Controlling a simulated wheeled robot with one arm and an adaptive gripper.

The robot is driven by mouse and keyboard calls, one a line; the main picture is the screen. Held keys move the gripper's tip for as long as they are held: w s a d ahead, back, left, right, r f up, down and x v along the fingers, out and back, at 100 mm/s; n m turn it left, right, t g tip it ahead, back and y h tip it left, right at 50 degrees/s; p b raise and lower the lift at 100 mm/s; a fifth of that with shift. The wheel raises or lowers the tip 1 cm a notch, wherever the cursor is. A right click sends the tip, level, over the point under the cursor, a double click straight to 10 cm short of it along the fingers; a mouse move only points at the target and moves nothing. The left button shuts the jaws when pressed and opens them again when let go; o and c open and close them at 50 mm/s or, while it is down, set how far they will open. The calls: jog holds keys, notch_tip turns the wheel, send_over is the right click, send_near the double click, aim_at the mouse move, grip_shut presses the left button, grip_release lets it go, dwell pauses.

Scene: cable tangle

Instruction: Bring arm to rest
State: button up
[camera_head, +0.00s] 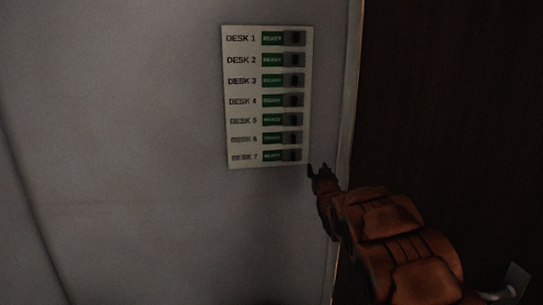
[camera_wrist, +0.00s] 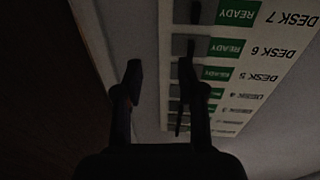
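My arm is orange and reaches up from the lower right in the head view. My gripper (camera_head: 318,170) is dark and small there, just off the lower right corner of a white panel (camera_head: 235,101). In the wrist view my gripper (camera_wrist: 158,80) has its two fingers apart with nothing between them. The panel (camera_wrist: 290,65) shows upside down behind and to the right of the fingers. I cannot tell whether a finger touches the panel.
The panel lists DESK 1 to DESK 7, each row with a green label and a grey slider (camera_head: 294,38). Rows I can read say READY. The pale wall (camera_head: 120,130) is bare to the left. A dark brown surface (camera_head: 460,90) lies right of the wall's edge.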

jog(key=s+d+f+m+g+h+p, duration=0.1)
jog(key=s+d+f+g, duration=0.15)
jog(key=s, duration=0.45)
jog(key=s+d+f+g+p, duration=0.1)
jog(key=s+g, duration=0.3)
jog(key=s, duration=0.4)
jog(key=s+d+f+m+g+h, duration=0.1)
jog(key=s+d+g, duration=0.15)
jog(key=s, duration=0.45)
jog(key=s+a+f+g+p, duration=0.1)
jog(key=s+g, duration=0.2)
jog(key=s, duration=1.1)
jog(key=s+a+f+g+y+p, duration=0.1)
jog(key=s+g, duration=0.3)
jog(key=s, duration=1.1)
jog(key=s+a+f+n+g+p, duration=0.1)
jog(key=s+g, duration=0.3)
jog(key=s, duration=1.1)
jog(key=shift+s+a+f, duration=0.15)
jog(key=shift+a+f, duration=0.4)
jog(key=shift+a, duration=0.15)
